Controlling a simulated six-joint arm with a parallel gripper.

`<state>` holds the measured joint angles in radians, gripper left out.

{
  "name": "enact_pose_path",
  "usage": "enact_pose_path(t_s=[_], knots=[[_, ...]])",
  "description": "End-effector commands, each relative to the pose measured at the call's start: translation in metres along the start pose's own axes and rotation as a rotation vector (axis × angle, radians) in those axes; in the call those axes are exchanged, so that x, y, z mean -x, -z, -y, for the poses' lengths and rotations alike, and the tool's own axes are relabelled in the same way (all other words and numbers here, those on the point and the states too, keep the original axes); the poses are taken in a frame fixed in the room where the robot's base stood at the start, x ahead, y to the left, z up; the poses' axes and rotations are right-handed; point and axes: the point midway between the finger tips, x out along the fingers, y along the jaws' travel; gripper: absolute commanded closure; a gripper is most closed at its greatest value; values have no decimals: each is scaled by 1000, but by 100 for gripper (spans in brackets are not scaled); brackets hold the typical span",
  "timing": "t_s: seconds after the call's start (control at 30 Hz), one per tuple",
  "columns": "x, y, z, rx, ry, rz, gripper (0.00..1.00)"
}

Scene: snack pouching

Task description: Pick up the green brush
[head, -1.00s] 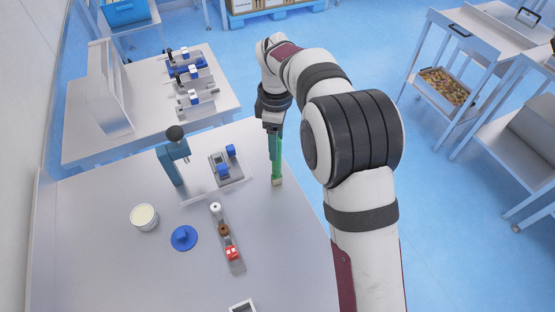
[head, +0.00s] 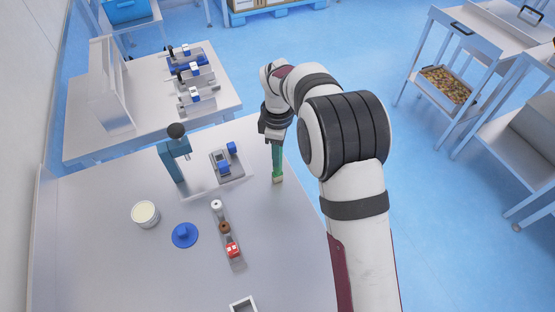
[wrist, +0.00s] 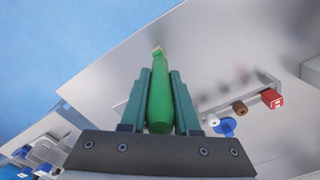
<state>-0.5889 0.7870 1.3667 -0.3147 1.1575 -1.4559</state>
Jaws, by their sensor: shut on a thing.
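The green brush (head: 277,160) is near the right edge of the near table. Its pale tip (head: 278,180) points down, at or just above the table top; I cannot tell if it touches. My gripper (head: 274,143) is above it, with its fingers partly hidden. In the wrist view, my gripper (wrist: 160,100) has its two dark green fingers on either side of the green brush (wrist: 162,85), shut on it. The brush's far end extends past the fingertips.
A blue press (head: 174,158) and a grey fixture with blue parts (head: 226,165) stand to the left. A white tub (head: 145,214), a blue knobbed disc (head: 184,235) and a rail with small parts (head: 237,263) are nearer. The table's right edge is close to the brush.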

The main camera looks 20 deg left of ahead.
Motion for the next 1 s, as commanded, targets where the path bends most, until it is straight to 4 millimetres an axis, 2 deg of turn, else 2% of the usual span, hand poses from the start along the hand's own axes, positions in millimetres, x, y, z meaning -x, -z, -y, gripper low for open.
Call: enact_pose_path(t_s=[0.33, 0.57, 1.0], knots=[[5, 0, 0, -1, -1, -1, 100], [42, 0, -1, -2, -4, -1, 100], [101, -100, 10, -5, -1, 1, 100]])
